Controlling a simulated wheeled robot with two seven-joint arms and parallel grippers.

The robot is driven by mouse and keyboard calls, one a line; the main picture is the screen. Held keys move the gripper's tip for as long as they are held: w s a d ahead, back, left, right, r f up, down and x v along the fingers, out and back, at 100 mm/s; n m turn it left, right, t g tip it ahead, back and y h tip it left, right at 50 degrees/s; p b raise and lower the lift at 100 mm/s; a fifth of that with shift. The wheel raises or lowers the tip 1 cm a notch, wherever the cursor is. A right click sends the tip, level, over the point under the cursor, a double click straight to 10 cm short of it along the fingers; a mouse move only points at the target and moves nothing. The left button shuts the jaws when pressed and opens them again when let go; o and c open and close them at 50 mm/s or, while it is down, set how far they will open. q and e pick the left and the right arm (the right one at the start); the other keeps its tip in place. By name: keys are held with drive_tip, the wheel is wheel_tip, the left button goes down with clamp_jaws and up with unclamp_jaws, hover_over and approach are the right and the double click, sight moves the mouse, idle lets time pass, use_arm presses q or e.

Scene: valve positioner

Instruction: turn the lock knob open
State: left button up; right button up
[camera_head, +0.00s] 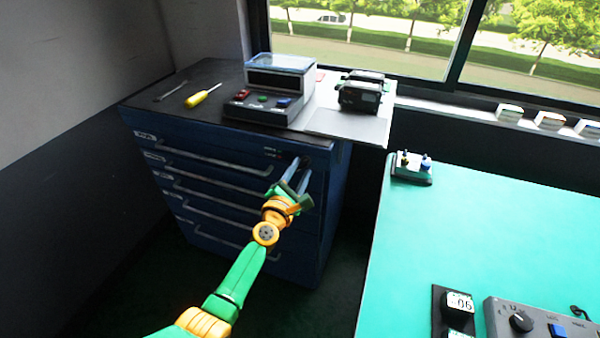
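A blue tool cabinet (220,231) with a dark top and several drawers stands at left centre, with its drawers shut. My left gripper (303,167) reaches up to the upper right corner of its front, beside the top drawer. Its two fingers are apart, with a gap between them. A small dark shape, probably the lock knob (307,159), shows at the fingertips. It is mostly hidden, so I cannot tell its angle or whether the fingers touch it. My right gripper is not in view.
On the cabinet are a yellow screwdriver (204,95), a grey device with coloured buttons (273,93) and a black device (361,92) on a pale sheet.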

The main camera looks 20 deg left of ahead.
use_arm(q)
drive_tip(key=shift+s+r, duration=0.1)
clamp_jaws()
drive_tip(key=shift+m, duration=0.3)
drive_tip(key=m, duration=0.8)
drive_tip(key=shift+r+m, duration=0.1)
drive_tip(key=shift+m, duration=0.2)
drive_tip(key=m, duration=0.4)
drive_tip(key=shift+p, duration=0.35)
drive_tip(key=m, duration=0.4)
drive_tip(key=shift+r, duration=0.1)
drive_tip(key=shift+m, duration=0.5)
